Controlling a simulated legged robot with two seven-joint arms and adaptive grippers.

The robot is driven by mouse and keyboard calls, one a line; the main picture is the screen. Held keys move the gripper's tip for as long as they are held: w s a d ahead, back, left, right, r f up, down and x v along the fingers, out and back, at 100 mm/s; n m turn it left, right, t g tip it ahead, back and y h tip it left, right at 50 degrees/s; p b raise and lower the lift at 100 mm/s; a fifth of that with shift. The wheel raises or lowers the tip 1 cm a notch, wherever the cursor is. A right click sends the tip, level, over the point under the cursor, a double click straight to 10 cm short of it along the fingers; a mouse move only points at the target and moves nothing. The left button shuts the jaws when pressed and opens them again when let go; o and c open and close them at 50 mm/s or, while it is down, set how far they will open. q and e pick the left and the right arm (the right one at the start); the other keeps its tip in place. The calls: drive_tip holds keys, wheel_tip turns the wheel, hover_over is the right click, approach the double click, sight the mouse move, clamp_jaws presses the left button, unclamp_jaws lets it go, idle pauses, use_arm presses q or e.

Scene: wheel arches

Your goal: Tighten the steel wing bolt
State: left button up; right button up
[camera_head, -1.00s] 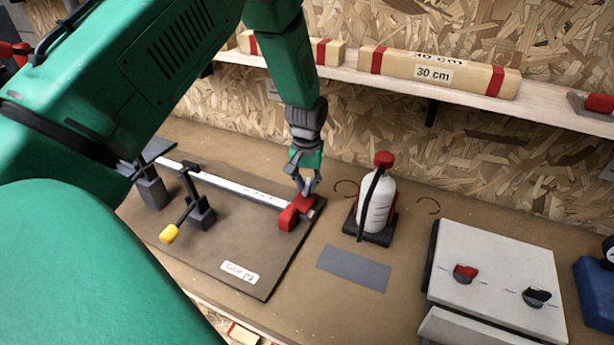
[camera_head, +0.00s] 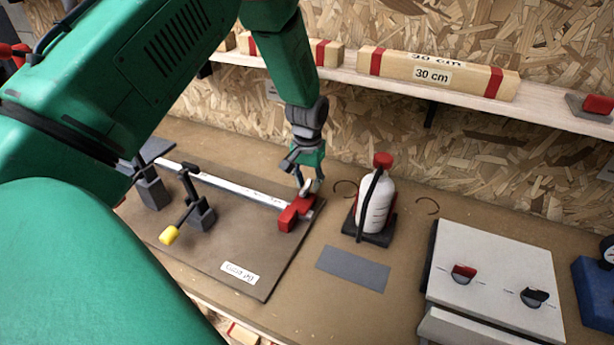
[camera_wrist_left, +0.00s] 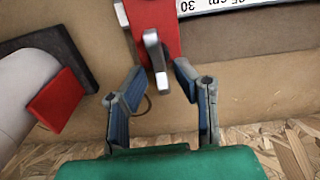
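The steel wing bolt (camera_wrist_left: 156,55) is a silver-grey piece on the red stop block (camera_wrist_left: 158,18). In the head view the red block (camera_head: 297,212) sits at the right end of the white ruler (camera_head: 232,189). My left gripper (camera_head: 309,188) points down just over the block, partly hiding the bolt. In the left wrist view its two blue-grey fingers (camera_wrist_left: 160,82) are spread, one on each side of the bolt's near wing. Gaps show between the wing and both fingers. My right gripper is in neither view.
A white-and-red bottle (camera_head: 376,202) stands right of the gripper, with a grey plate (camera_head: 353,268) before it. A white box with knobs (camera_head: 495,270) stands further right. A yellow-tipped lever (camera_head: 170,234) is on the fixture board. A shelf (camera_head: 345,74) runs behind.

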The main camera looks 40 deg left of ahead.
sight(308, 183)
use_arm(q)
drive_tip(key=shift+s+f, duration=0.1)
drive_tip(key=shift+f, duration=0.05)
wheel_tip(308, 183, up, 12)
idle(0.6)
drive_tip(key=shift+f, duration=0.1)
drive_tip(key=shift+a, duration=0.1)
